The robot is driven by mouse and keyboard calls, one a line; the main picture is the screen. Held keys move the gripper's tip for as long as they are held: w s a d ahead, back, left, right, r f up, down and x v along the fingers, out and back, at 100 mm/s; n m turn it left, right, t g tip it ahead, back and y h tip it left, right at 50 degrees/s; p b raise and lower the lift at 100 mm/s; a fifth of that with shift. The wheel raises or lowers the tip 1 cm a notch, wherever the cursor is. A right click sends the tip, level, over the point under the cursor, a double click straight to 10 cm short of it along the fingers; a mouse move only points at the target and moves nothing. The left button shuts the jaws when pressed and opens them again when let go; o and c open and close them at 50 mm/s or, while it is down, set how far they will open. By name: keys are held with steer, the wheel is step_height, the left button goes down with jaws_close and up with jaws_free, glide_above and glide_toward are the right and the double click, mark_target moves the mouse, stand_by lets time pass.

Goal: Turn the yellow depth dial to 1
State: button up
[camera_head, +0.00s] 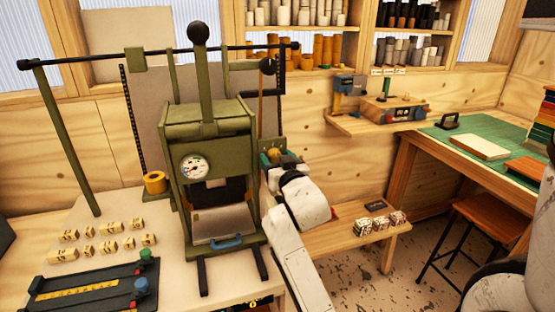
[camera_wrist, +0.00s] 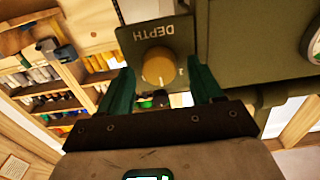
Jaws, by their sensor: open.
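The yellow depth dial (camera_wrist: 157,66) is a round knob on a grey-green panel, under the word DEPTH, which shows upside down in the wrist view. A pale mark is on the dial's lower part, and a small pale numeral, too small to read surely, is at its right. In the head view the dial (camera_head: 274,153) is on the right side of the green press (camera_head: 208,125). My gripper (camera_wrist: 161,72) is open, with a green finger on either side of the dial. I cannot tell whether either finger touches it.
The press has a white gauge (camera_head: 194,166) and a blue handle (camera_head: 227,243). A roll of yellow tape (camera_head: 154,183) and several stamped blocks (camera_head: 108,227) are at its left. A low wooden bench (camera_head: 335,235) with small blocks is at the right of my arm.

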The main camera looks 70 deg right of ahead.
steer(key=c, duration=1)
steer(key=shift+c, duration=0.2)
steer(key=shift+n, duration=0.3)
steer(key=n+p, duration=0.2)
steer(key=n, duration=0.2)
steer(key=shift+w+a, duration=0.1)
steer(key=n+p, duration=0.2)
steer(key=n, duration=0.3)
steer(key=shift+p, duration=0.4)
steer(key=shift+f+n, duration=0.1)
steer(key=shift+n, duration=0.3)
steer(key=o, duration=1)
